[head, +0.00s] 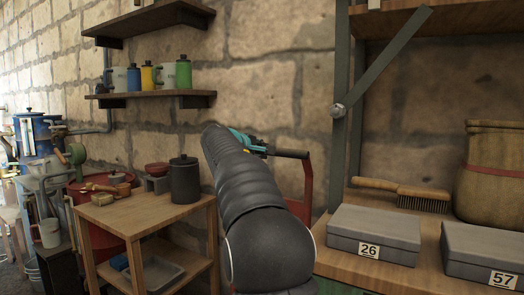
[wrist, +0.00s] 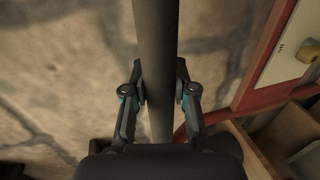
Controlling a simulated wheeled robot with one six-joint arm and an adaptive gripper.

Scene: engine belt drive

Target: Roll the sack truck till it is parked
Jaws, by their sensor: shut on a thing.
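The sack truck shows in the head view as a red upright frame (head: 306,181) with a dark handle bar (head: 291,154) at its top, behind my arm and beside the right-hand shelf unit. My gripper (head: 258,147) is at that handle, partly hidden by my own arm. In the wrist view, my gripper's two fingers (wrist: 159,92) are shut on the dark handle bar (wrist: 156,40), one on each side. The truck's lower part and wheels are hidden in the head view.
A wooden side table (head: 128,211) with a dark canister (head: 185,180) stands left of my arm. At right, a workbench (head: 431,262) holds grey boxes (head: 374,235), a brush (head: 405,194) and a sack-like container (head: 492,175). A stone wall (head: 268,92) stands behind. Red bars (wrist: 262,58) show in the wrist view.

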